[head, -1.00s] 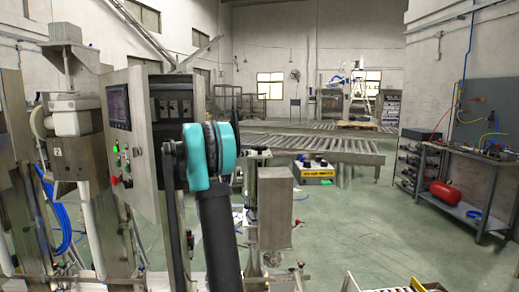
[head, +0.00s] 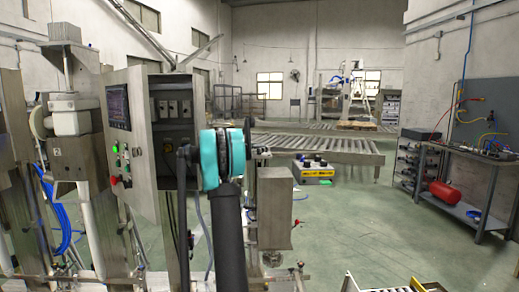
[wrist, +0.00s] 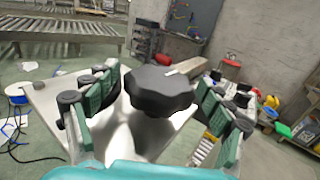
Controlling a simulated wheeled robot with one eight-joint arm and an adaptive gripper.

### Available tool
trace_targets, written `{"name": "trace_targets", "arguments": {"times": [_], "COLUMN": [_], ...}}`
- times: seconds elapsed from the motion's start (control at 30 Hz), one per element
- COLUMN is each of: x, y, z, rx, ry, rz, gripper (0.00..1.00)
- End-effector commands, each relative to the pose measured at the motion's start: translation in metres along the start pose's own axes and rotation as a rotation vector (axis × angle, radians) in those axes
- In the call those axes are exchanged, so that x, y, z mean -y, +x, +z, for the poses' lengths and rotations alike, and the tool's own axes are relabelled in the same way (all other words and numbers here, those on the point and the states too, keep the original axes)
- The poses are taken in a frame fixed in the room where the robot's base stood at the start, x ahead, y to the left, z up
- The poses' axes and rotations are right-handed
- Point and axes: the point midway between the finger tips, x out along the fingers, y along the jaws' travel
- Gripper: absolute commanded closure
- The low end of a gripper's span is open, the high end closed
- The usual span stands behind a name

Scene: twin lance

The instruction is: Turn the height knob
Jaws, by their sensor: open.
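The height knob (wrist: 160,90) is black with a lobed edge and shows in the middle of the wrist view. It sits above a pale metal plate (wrist: 135,132). My gripper (wrist: 155,88) is open, with one green, dark-padded finger on each side of the knob. Gaps show between the knob and both fingers, so it is not gripped. Whether the knob sits deep between the pads is hard to tell. In the head view my teal and black arm hides most of the gripper, and I cannot make out the knob there.
A steel control cabinet (head: 130,150) with a screen and buttons stands left of my arm. A steel box (head: 274,208) stands just right of it. Roller conveyors (head: 325,148) lie behind. A workbench (head: 470,190) with a red tank is at right.

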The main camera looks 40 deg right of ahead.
Motion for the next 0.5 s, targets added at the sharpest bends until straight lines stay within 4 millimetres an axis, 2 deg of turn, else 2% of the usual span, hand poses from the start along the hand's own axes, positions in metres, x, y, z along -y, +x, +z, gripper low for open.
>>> {"name": "trace_targets", "arguments": {"times": [0.07,0.43,0.5], "x": [-0.0001,0.0,0.0002], "y": [-0.0002,-0.0004,-0.0004], "z": [0.0,0.0,0.0001], "rx": [0.0,0.0,0.0], "ry": [0.0,0.0,0.0], "rz": [0.0,0.0,0.003], "gripper": [0.24,0.69,0.69]}}
